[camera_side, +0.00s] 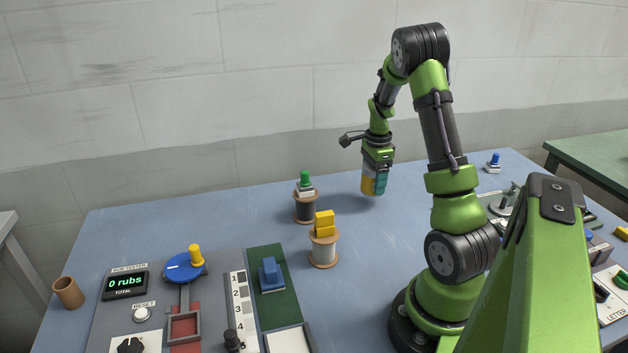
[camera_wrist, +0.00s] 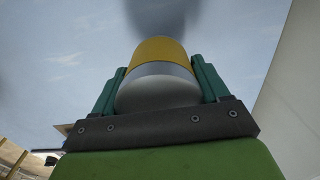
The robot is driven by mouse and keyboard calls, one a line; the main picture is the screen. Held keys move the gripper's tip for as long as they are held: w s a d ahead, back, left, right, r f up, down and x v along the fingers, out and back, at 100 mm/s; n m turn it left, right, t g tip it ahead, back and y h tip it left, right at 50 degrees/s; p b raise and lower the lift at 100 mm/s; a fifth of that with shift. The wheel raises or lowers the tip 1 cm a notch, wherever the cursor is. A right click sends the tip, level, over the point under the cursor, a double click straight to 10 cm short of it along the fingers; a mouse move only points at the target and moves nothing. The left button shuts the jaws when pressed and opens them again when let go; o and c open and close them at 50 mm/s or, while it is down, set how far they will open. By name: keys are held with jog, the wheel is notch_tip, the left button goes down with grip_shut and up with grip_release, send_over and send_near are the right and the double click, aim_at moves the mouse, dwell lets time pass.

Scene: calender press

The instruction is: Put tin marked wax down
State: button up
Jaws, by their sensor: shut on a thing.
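In the side view a yellow tin (camera_side: 368,186) is between the teal fingers of my gripper (camera_side: 379,178), over the back middle of the blue table. The wrist view shows the tin (camera_wrist: 160,52) with a yellow body and a pale grey end, and a teal finger of my gripper (camera_wrist: 158,90) on each side of it. My gripper is shut on the tin. A dark shadow lies just beyond the tin in the wrist view. I cannot read any mark on the tin. I cannot tell whether its lower end touches the table.
A spool with a green-knobbed piece (camera_side: 306,200) stands left of the tin. A spool with yellow blocks (camera_side: 323,246) stands nearer the front. The rub counter panel (camera_side: 125,284) is at front left. A small blue-knobbed piece (camera_side: 493,163) is at back right. The blue table (camera_side: 240,208) is clear around the tin.

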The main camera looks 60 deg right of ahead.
aim_at(370, 184)
jog(key=shift+w+d+f, duration=0.15)
jog(key=shift+w+d, duration=0.8)
jog(key=shift+d, duration=0.3)
jog(key=shift+f, duration=1.7)
jog(key=shift+f, duration=0.15)
